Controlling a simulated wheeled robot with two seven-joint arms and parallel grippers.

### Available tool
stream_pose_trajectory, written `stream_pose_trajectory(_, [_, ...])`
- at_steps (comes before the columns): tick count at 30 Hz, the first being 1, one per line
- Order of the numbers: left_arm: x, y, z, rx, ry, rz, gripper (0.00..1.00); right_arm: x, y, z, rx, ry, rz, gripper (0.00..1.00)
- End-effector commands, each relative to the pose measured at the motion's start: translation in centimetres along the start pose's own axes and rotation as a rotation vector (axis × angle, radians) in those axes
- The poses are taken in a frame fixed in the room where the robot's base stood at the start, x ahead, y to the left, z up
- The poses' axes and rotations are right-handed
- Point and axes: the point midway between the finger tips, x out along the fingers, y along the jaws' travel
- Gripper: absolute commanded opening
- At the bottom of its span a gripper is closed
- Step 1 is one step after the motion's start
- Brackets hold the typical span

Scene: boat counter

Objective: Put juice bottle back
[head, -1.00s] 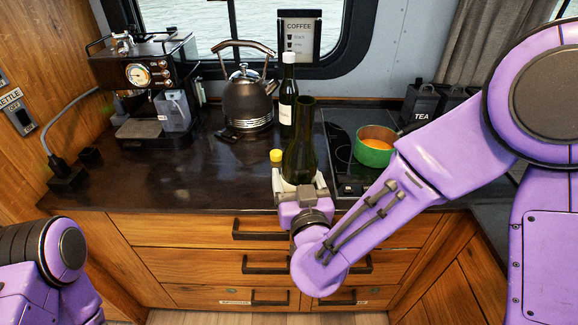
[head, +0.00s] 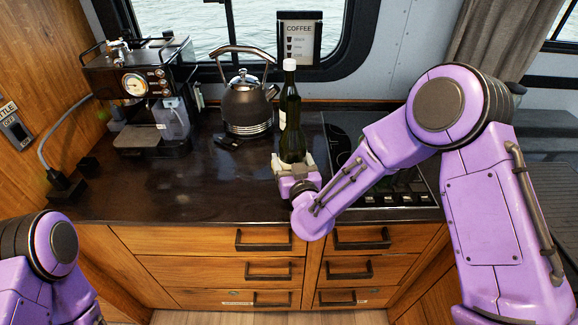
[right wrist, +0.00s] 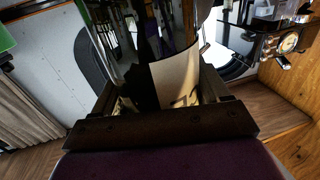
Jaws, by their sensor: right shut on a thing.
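My right gripper (head: 294,166) is shut on a dark green bottle (head: 293,146) at the front of the counter. The glass stands upright between the fingers. A white-capped dark bottle (head: 289,82) with a pale label lines up with it in the head view. The overlap hides where one ends and the other begins. In the right wrist view, a cream label with dark print (right wrist: 178,78) and dark glass show between the fingers. I cannot tell whether the held bottle's base touches the counter. My left gripper is out of view; only my left arm shows.
A coffee machine (head: 143,85) and a kettle (head: 246,106) stand at the back left. A coffee sign (head: 300,38) hangs behind. The cooktop (head: 392,198) lies right, partly hidden by my right arm. The counter's left front (head: 170,190) is clear.

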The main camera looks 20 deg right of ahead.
Motion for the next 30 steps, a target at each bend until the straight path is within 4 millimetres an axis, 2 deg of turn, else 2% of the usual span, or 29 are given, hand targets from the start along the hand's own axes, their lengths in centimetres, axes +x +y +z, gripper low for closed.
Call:
stream_pose_trajectory(4, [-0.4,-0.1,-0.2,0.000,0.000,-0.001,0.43,0.0,0.1,2.5,-0.001,-0.003,0.002,0.17])
stream_pose_trajectory(16, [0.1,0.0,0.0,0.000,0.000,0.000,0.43,0.0,-0.1,3.3,0.000,0.001,0.000,0.17])
stream_pose_trajectory(17, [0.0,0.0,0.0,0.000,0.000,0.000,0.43,0.0,-0.1,3.3,-0.001,-0.001,0.000,0.81])
stream_pose_trajectory(18, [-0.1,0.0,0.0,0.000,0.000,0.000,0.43,0.0,-0.1,3.2,0.000,-0.001,0.000,0.94])
stream_pose_trajectory(19, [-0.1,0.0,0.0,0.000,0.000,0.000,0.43,0.0,0.0,3.2,0.000,-0.001,0.000,1.00])
stream_pose_trajectory(27, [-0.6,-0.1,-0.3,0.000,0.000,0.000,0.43,-0.1,0.0,2.6,0.000,-0.001,0.001,1.00])
stream_pose_trajectory(30, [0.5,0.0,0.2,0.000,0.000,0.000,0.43,-1.8,-0.2,3.3,-0.002,-0.003,-0.004,1.00])
